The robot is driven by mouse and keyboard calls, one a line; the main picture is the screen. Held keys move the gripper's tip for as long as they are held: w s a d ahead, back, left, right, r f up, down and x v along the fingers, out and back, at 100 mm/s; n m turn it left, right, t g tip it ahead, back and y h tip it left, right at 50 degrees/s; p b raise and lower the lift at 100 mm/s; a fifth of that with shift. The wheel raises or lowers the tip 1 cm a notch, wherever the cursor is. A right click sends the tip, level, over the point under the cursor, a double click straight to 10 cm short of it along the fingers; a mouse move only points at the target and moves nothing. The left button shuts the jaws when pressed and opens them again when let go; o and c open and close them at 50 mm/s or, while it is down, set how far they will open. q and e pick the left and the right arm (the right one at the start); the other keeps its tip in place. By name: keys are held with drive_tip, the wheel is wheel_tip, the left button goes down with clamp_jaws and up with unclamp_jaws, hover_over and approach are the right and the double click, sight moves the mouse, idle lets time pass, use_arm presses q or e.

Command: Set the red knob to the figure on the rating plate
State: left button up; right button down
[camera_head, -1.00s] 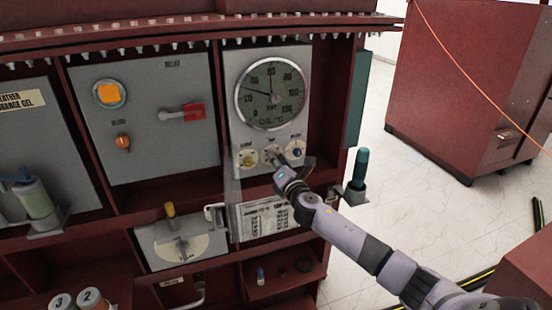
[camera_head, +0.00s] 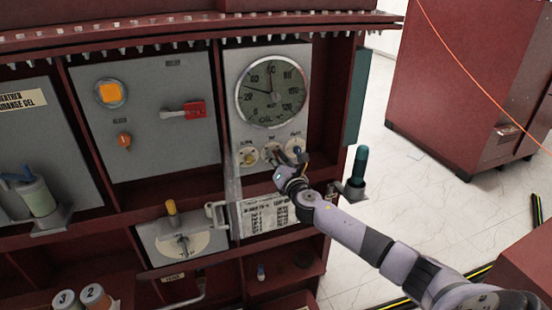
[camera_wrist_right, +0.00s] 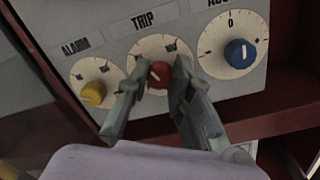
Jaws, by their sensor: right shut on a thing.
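The red knob (camera_wrist_right: 160,74) sits on the middle dial, labelled TRIP, in the right wrist view. My right gripper (camera_wrist_right: 162,80) has one finger on each side of it and is shut on it. A pale mark on the knob seems to slant up and left; the dial figures are too small to read. In the head view my right gripper (camera_head: 281,167) is at the lower dials, and its fingers partly hide the knob. The rating plate (camera_head: 252,218) is below the gauge panel, partly hidden by my right arm; its figures are unreadable. My left gripper is not in view.
A yellow knob (camera_wrist_right: 93,93) and a blue knob (camera_wrist_right: 240,53) flank the red one closely. A round gauge (camera_head: 271,92) is above. A dark green-topped post (camera_head: 358,168) stands right of the panel. Light floor (camera_head: 420,195) lies open beyond it.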

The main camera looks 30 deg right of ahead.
drive_tip(key=c, duration=1.4)
unclamp_jaws()
drive_tip(key=v, duration=1.2)
